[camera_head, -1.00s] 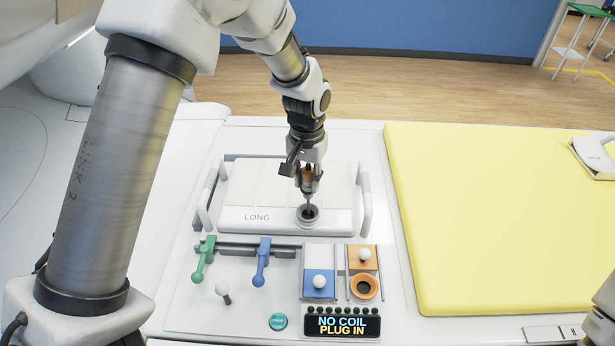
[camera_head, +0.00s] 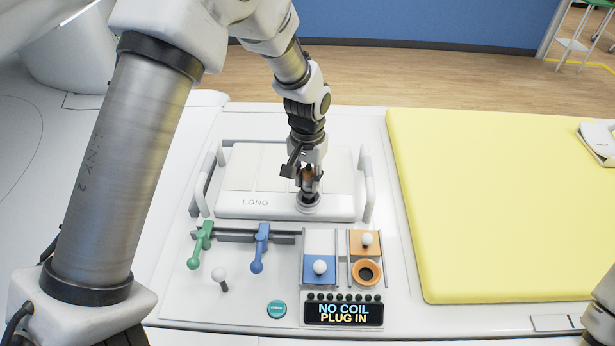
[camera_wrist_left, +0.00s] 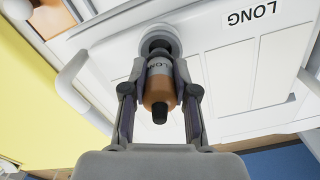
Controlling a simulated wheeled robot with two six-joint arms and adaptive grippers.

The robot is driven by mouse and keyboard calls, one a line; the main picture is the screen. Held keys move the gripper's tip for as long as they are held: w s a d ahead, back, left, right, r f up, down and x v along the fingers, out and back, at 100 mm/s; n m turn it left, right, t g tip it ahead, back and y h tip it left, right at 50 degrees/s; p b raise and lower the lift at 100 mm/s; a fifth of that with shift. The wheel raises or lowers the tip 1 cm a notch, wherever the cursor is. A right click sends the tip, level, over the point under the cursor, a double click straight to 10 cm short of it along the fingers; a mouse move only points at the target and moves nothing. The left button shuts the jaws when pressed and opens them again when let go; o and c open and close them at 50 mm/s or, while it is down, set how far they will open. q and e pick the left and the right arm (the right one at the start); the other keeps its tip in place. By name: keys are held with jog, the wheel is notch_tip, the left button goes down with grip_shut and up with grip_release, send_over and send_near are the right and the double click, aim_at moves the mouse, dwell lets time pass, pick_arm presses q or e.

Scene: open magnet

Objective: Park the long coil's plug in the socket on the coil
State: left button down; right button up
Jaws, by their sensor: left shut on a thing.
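The white long coil (camera_head: 240,208), marked LONG, lies on the panel with a handle at each side. Its round white socket (camera_head: 308,203) is at the coil's front right and also shows in the left wrist view (camera_wrist_left: 159,40). My left gripper (camera_head: 308,182) is shut on the orange plug (camera_wrist_left: 158,88), which has a grey band marked LONG. The plug points down with its tip at the socket opening; how deep it sits is hidden. My right gripper is not in view.
In front of the coil are a green lever (camera_head: 200,244), a blue lever (camera_head: 260,247), sliders with white knobs, and an orange ring socket (camera_head: 367,272). A display (camera_head: 344,313) reads NO COIL PLUG IN. A yellow pad (camera_head: 490,200) lies to the right.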

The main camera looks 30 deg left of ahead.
aim_at(307, 171)
pick_arm(q)
jog(key=shift+f+b, duration=0.5)
jog(key=shift+f, duration=0.95)
jog(key=c, duration=0.8)
grip_release()
jog(key=shift+r, duration=0.1)
notch_tip(307, 171, up, 12)
jog(key=shift+f, duration=0.1)
